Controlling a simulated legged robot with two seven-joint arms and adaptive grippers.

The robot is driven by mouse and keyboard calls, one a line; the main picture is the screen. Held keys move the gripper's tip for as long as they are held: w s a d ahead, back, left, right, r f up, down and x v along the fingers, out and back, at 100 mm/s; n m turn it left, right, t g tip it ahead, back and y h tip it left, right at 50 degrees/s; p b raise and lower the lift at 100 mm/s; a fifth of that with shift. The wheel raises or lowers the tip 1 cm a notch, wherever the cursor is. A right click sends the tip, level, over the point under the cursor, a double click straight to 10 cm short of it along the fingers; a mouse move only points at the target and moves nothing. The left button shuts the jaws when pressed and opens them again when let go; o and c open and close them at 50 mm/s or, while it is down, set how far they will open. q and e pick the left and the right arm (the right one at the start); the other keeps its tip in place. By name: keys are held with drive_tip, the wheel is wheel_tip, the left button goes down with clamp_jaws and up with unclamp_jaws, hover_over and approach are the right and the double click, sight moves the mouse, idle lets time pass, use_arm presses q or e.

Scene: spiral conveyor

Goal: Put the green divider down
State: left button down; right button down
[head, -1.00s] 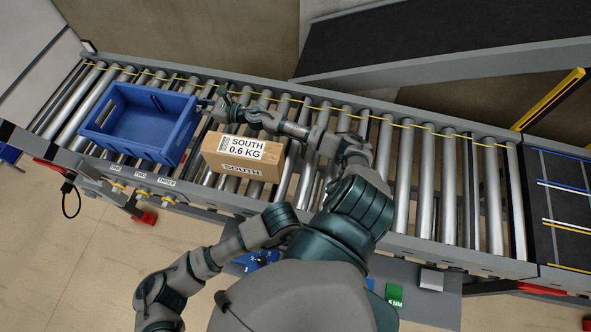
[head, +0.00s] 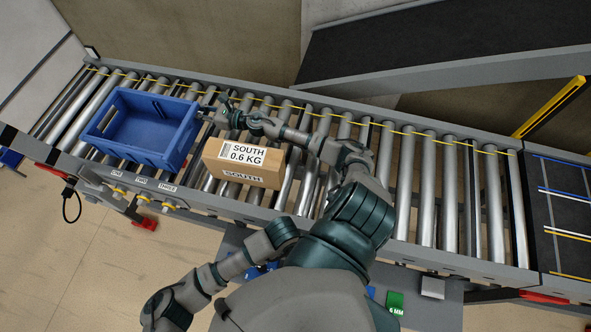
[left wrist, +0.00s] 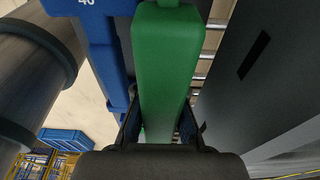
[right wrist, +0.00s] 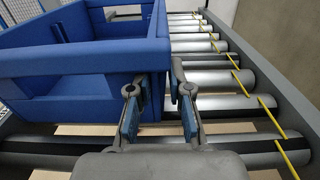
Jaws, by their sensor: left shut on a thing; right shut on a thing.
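The green divider (left wrist: 168,65) stands large in the left wrist view, between the fingers of my left gripper (left wrist: 160,115), which is shut on it. My left arm leaves the head view at the lower left, so neither that gripper nor the held divider shows there. My right gripper (head: 213,111) is at the right wall of the blue bin (head: 143,160). In the right wrist view, the fingers (right wrist: 160,108) straddle the wall of the bin (right wrist: 80,62) and are shut on it. The bin sits on the rollers; its visible floor is bare.
A cardboard box (head: 262,165) labelled SOUTH 0.6 KG sits right of the bin on the roller conveyor (head: 450,190). A green 6 MM piece (head: 396,303) lies on a grey shelf below. A blue part marked 40 (left wrist: 95,20) stands beside the divider. Rollers at right are clear.

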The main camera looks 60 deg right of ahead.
use_arm(q)
drive_tip(key=shift+f, duration=2.25)
drive_tip(key=c, duration=1.3)
unclamp_jaws()
drive_tip(key=shift+f, duration=0.1)
drive_tip(key=r, duration=0.3)
drive_tip(key=w+r, duration=0.1)
drive_tip(key=r, duration=0.7)
drive_tip(key=shift+w+a, duration=0.25)
drive_tip(key=shift+o, duration=0.5)
drive_tip(key=shift+w+a+r, duration=0.1)
drive_tip(key=shift+w+r, duration=0.05)
drive_tip(key=shift+r, duration=0.75)
drive_tip(key=f, duration=0.4)
drive_tip(key=s+f, duration=0.1)
drive_tip(key=f, duration=0.6)
drive_tip(key=shift+s+d+f, duration=0.2)
drive_tip(key=shift+d+f, duration=0.1)
drive_tip(key=shift+f, duration=0.05)
